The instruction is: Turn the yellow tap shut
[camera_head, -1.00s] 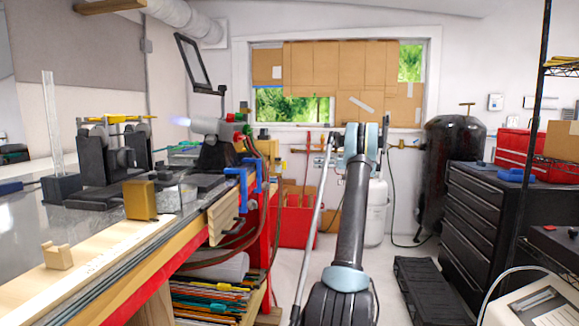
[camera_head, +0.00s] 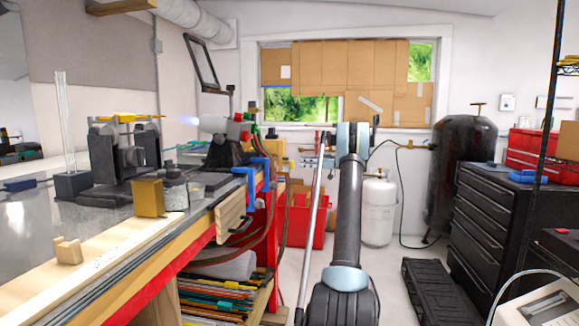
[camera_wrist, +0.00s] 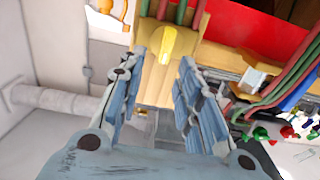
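In the wrist view a bright yellow tap handle (camera_wrist: 173,45) sits on a paler yellow block, with red and green hoses beside it. My gripper (camera_wrist: 163,58) is open, its two blue-grey fingers apart, one on each side of the handle in the picture. I see no finger contact; how deep the handle lies between them I cannot tell. In the head view the yellow block (camera_head: 276,146) stands at the far end of the bench, left of my arm. The handle is too small to make out there, and my gripper is mostly hidden by my arm.
The steel-topped bench (camera_head: 30,215) fills the left, with a torch (camera_head: 212,125) and blue clamps (camera_head: 262,175) near the block. Hoses (camera_wrist: 290,90) run close on the right in the wrist view. A white gas cylinder (camera_head: 378,212) and black tank (camera_head: 462,170) stand behind my arm.

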